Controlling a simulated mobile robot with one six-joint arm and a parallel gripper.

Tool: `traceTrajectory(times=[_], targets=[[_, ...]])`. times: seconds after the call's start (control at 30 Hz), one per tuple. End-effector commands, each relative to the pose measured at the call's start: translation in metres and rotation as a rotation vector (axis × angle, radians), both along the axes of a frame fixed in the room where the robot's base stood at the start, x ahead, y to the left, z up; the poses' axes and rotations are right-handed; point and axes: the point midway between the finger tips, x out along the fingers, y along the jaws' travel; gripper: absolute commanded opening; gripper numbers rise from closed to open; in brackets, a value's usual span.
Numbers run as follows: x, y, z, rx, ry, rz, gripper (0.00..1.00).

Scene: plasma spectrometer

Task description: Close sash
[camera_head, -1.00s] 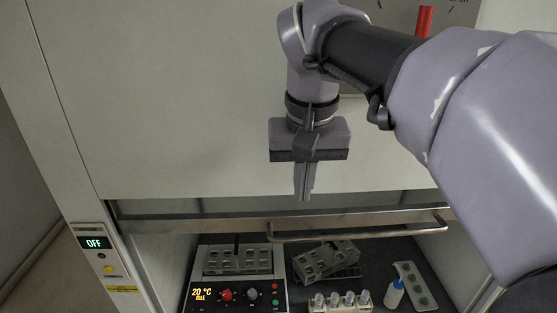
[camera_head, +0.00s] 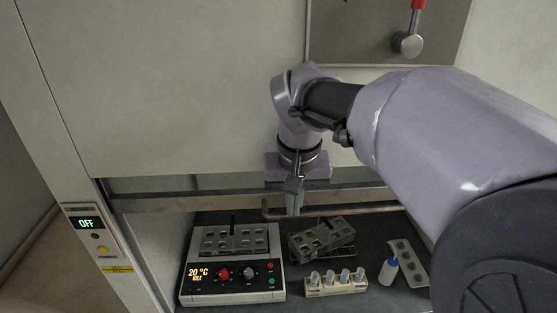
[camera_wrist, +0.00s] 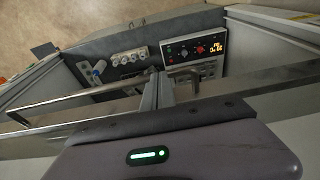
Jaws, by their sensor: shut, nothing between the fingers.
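The sash (camera_head: 180,90) is a large pale panel with a metal bar (camera_head: 150,204) along its lower edge. An open gap shows below it. A metal handle (camera_head: 380,209) juts from the bar; it also shows in the wrist view (camera_wrist: 75,100). My gripper (camera_head: 294,208) points down at the handle's left part, its fingers shut and empty. In the wrist view the fingers (camera_wrist: 158,88) cross in front of the handle and hide part of it. I cannot tell whether they touch it.
Inside the hood are a heater block (camera_head: 230,292) reading 20 °C, a grey rack (camera_head: 322,238), a vial rack (camera_head: 336,285), a small bottle (camera_head: 388,271) and a strip with round wells (camera_head: 410,259). A control panel (camera_head: 88,232) reading OFF is on the left post. A red-handled lever (camera_head: 408,42) is at upper right.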

Motion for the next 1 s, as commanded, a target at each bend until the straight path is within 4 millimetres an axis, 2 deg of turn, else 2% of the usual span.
traceTrajectory(times=[0.17, 0.27, 0.37, 1.0], targets=[[0.000, 0.000, -0.007, 0.000, 0.000, 0.000, 0.00], [0.000, 0.000, -0.022, -0.001, 0.001, 0.000, 0.00], [0.000, 0.000, -0.046, -0.001, 0.003, -0.001, 0.00], [-0.001, 0.000, -0.274, -0.001, 0.003, 0.001, 0.00]])
